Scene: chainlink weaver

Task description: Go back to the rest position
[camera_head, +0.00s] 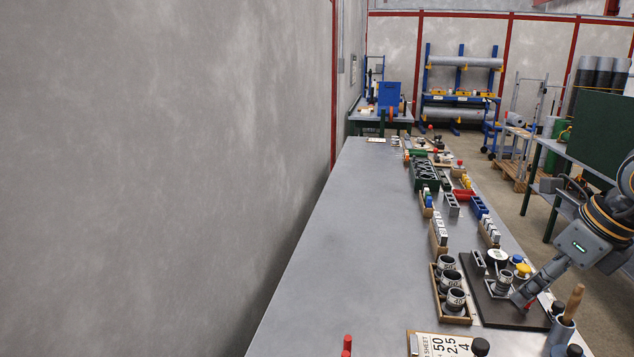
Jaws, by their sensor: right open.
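My right arm comes in from the right edge. Its gripper (523,297) is low over the near right part of the bench, by the dark board (476,295). The gripper is open, and its fingertips are close to a grey numbered cup (504,283) on that board. I cannot tell whether they touch it. My left gripper is not in view.
A long grey bench (335,240) runs away from me beside a wall (170,180). A wooden tray (440,304) holds numbered cups, left of the board. A holder with a wooden-handled tool (573,303) stands near right. The bench's left side is clear.

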